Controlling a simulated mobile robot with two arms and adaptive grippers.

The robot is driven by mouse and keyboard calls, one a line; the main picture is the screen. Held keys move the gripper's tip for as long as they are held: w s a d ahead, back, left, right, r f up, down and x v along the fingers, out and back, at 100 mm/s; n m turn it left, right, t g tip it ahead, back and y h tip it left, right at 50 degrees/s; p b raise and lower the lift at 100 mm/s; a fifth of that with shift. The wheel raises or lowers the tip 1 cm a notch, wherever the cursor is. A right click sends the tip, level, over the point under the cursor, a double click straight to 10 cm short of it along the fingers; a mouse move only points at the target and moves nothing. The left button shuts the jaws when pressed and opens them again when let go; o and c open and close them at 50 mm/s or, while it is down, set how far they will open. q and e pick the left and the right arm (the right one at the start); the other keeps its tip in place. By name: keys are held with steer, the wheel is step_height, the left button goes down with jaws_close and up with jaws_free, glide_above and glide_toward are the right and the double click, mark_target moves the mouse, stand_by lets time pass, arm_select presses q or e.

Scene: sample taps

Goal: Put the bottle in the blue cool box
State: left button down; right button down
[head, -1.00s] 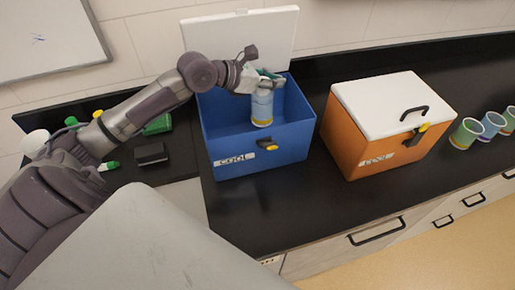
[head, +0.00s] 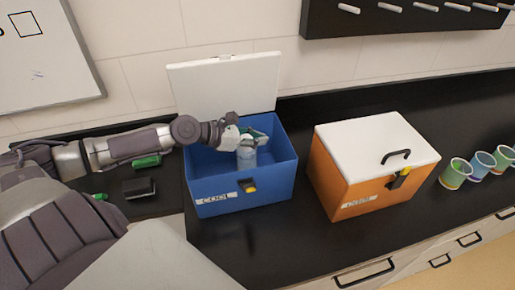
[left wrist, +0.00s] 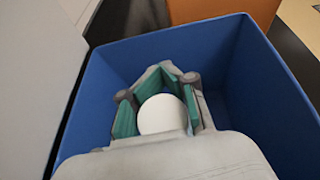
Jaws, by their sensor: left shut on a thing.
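The blue cool box (head: 225,190) stands on the black counter with its white lid (head: 226,85) raised at the back. My left gripper (head: 254,138) is inside the box opening, near its right part, shut on the bottle (head: 246,157). The bottle is pale with a bluish body and hangs upright within the box walls. In the left wrist view, its white round top (left wrist: 162,115) sits between the green finger pads, with the blue walls (left wrist: 130,58) around it. Whether the bottle touches the box floor is hidden. My right gripper is not in view.
An orange box (head: 350,185) with a closed white lid stands to the right of the blue one. Several coloured cups (head: 456,173) stand at the far right. A black block (head: 139,188) and a green item (head: 147,161) lie at the left.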

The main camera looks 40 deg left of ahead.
mark_target(241, 148)
arm_select(q)
step_height(241, 148, down, 4)
steer(key=shift+w+d+f, duration=0.1)
steer(key=shift+d, duration=0.05)
stand_by(0.3)
steer(key=c, duration=0.9)
jaws_free()
steer(key=shift+f, duration=0.1)
steer(key=shift+s+a+r, duration=0.2)
steer(key=shift+s+a, duration=0.1)
steer(key=shift+s, duration=0.25)
steer(key=shift+v, duration=3.2)
